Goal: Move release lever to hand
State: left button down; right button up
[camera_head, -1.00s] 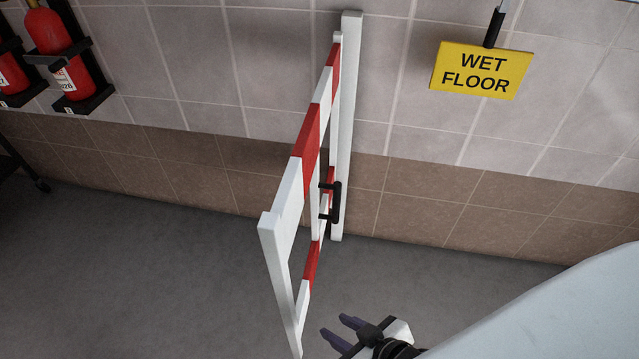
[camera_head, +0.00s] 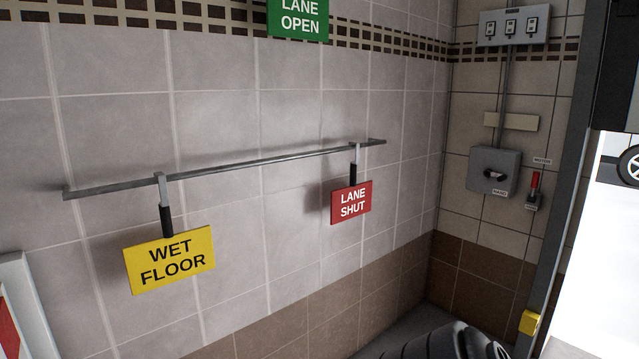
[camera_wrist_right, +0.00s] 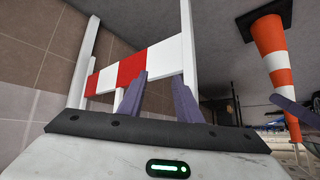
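A small lever with a red handle (camera_head: 535,182) is on the wall at the right of the head view. Its handle points up, and small labels sit above and below it. They are too small to read surely. A grey box with a dark rotary knob (camera_head: 493,174) is just left of it. My right gripper (camera_wrist_right: 158,88) shows in the right wrist view, its two purple fingers apart with nothing between them. It is outside the head view, away from the lever. A purple finger-like piece (camera_wrist_right: 295,108) at that view's right edge may belong to my left gripper.
A red-and-white barrier (camera_wrist_right: 135,65) stands beyond my right gripper. An orange-and-white cone (camera_wrist_right: 272,60) is to its right. A rail (camera_head: 240,161) holds yellow WET FLOOR (camera_head: 170,260) and red LANE SHUT (camera_head: 351,203) signs. A grey post (camera_head: 570,160) stands right of the lever.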

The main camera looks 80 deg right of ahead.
aim_at(536, 177)
jog(key=z, duration=0.5)
jog(key=k, duration=0.6)
jog(key=z, duration=1.75)
jog(key=i, duration=1.05)
jog(key=z, duration=0.95)
jog(key=i, duration=2.5)
jog(key=z, duration=0.75)
